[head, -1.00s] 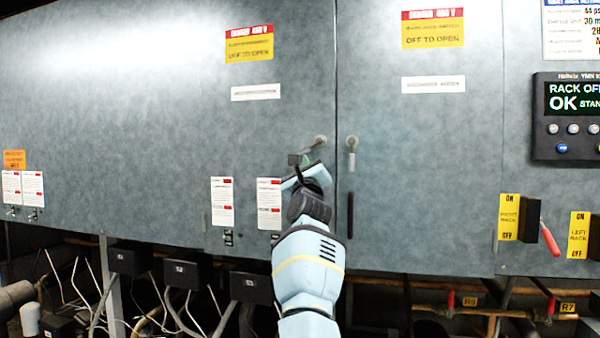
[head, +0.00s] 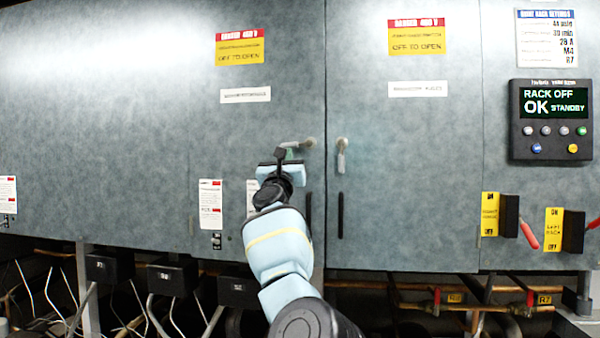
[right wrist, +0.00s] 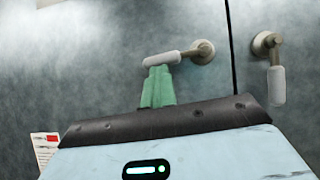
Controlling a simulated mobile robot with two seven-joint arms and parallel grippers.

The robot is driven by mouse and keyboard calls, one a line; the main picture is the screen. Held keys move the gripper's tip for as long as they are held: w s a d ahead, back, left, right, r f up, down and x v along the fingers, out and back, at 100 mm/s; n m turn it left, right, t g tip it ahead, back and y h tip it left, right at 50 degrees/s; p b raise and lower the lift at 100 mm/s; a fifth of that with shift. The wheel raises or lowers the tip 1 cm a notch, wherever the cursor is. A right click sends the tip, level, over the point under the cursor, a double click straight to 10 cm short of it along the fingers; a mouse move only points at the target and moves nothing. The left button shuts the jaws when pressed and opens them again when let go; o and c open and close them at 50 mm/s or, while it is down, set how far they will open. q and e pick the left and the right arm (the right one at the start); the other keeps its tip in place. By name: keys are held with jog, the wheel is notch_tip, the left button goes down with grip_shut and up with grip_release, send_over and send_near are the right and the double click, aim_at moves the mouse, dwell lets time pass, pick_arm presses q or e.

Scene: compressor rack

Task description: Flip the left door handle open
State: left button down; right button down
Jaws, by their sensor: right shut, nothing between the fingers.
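The left door handle (head: 297,144) is on the left grey door (head: 160,140), near the seam. It points left from its pivot, close to horizontal. In the right wrist view its pale grip (right wrist: 162,58) shows clearly. My right gripper (head: 282,154) is at the free end of this handle, coming from below. Its green fingers (right wrist: 158,86) are shut with nothing between them; their tips meet the underside of the grip or are very close to it. My left gripper is in neither view.
The right door handle (head: 342,156) hangs straight down on the right door (head: 410,190). A control panel (head: 550,120) and red-levered switches (head: 527,234) are at the right. Black boxes (head: 172,281) and pipes lie below the cabinet.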

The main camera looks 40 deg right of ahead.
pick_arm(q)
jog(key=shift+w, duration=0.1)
pick_arm(e)
jog(key=shift+w+a+r, duration=0.1)
jog(key=shift+w+r, duration=0.05)
jog(key=shift+r, duration=0.05)
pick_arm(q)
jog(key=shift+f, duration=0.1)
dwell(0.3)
